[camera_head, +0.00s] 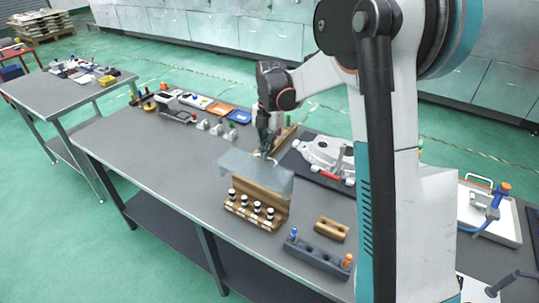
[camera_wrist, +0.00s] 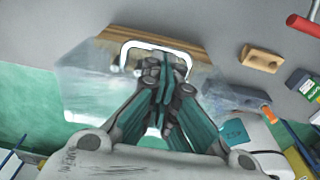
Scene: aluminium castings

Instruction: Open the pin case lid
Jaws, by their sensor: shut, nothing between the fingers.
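The pin case (camera_head: 262,206) is a wooden block near the front of the bench, with a row of black-and-white pins showing uncovered. Its clear lid (camera_head: 250,172) is raised above the pins, at the back of the case. In the wrist view the lid (camera_wrist: 85,85) is a see-through panel with a white loop handle (camera_wrist: 130,47). My gripper (camera_head: 266,154) is at the handle. Its closed fingertips (camera_wrist: 164,62) appear within the loop from above, empty; I cannot tell whether they touch it. The fingers hide part of the handle and lid.
A wooden block (camera_head: 331,229) and a grey holder (camera_head: 318,257) with blue and orange pieces lie right of the case. A casting (camera_head: 325,153) on a dark mat lies behind. The bench's left part (camera_head: 130,140) is mostly clear.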

